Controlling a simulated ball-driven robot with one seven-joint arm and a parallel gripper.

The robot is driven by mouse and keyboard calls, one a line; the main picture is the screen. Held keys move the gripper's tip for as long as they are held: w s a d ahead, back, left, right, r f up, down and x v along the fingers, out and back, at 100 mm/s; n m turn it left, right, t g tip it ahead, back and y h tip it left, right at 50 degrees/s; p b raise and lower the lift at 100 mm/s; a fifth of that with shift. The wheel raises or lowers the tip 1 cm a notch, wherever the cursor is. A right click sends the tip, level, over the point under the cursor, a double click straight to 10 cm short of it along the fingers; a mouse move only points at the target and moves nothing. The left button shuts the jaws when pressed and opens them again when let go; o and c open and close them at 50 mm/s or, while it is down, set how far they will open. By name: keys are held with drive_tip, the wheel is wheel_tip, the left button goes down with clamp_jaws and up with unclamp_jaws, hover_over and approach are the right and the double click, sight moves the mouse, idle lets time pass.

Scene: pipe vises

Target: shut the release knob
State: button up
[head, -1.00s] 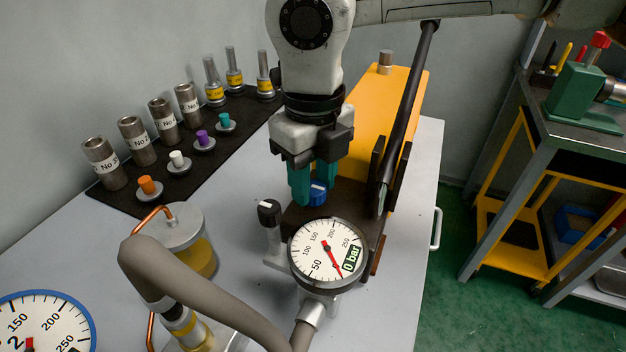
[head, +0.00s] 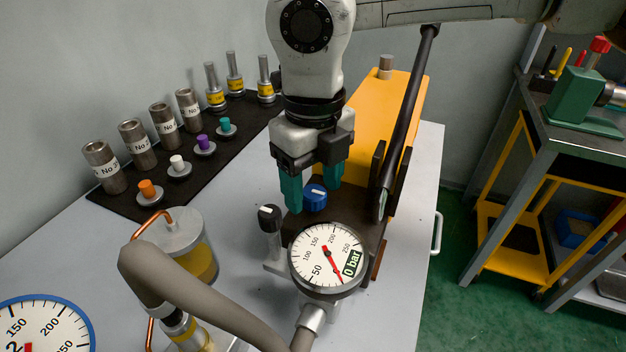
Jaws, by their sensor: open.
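The blue release knob (head: 315,199) sits on the dark block of the yellow pump, just behind the pressure gauge (head: 329,258). A white mark shows on the knob's top. My gripper (head: 312,198) points down over the knob with its teal fingers spread apart. One finger is to the left of the knob and the other is to the right and a little behind. I cannot tell if either finger touches it. The gauge reads "0 bar" on its display.
The long pump handle (head: 410,115) rises close on the right. A grey hose (head: 205,300) and an oil reservoir (head: 190,245) are front left. Labelled cylinders and coloured plugs stand on a black mat (head: 120,203).

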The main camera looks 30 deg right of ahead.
sight(314, 191)
wheel_tip(314, 191, up, 11)
drive_tip(key=shift+f+p, duration=0.15)
drive_tip(key=shift+p, duration=0.3)
idle(0.5)
